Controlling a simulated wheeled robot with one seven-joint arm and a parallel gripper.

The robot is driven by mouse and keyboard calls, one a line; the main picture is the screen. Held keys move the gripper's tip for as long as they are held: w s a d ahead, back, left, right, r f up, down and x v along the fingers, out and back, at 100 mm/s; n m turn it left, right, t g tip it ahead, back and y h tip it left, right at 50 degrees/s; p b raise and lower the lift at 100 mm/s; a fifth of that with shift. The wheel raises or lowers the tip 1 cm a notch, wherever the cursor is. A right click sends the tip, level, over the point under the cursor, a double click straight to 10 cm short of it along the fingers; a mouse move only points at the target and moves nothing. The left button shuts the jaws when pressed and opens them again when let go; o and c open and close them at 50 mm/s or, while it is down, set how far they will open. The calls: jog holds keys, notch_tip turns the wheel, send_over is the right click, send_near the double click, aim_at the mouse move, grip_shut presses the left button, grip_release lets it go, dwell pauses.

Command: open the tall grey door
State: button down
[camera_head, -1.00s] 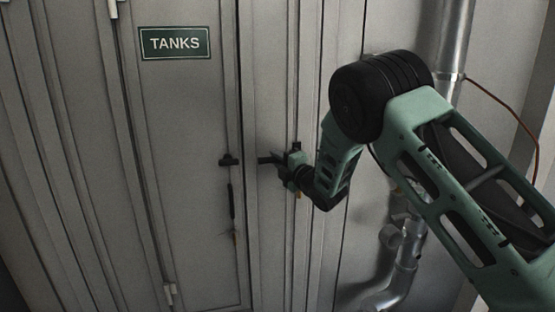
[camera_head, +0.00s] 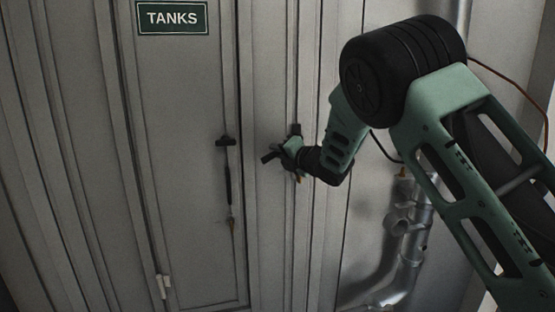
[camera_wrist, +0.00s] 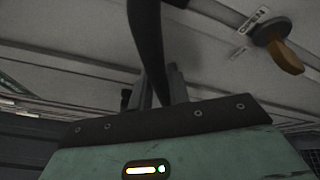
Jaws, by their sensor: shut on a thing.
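A tall grey door panel (camera_head: 185,110) with a green TANKS sign (camera_head: 172,17) fills the left middle of the head view and looks closed. A dark latch (camera_head: 225,141) with a thin rod hanging below it sits near its right edge. My gripper (camera_head: 291,154) is to the right of that latch, against the narrow grey strip beside the panel. In the wrist view my gripper (camera_wrist: 168,85) is shut on a black curved handle (camera_wrist: 147,40), which passes between its fingers. The handle's mounting is hidden in the head view, so I cannot tell which panel it belongs to.
A yellow-orange knob (camera_wrist: 284,55) sits by a small label at the right of the wrist view. A white hinge (camera_head: 162,287) is low on the panel's left.

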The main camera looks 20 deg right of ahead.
jog(key=shift+d+f+n+g+h+b, duration=0.35)
jog(key=shift+f+n+b, duration=0.2)
jog(key=shift+n+b, duration=0.35)
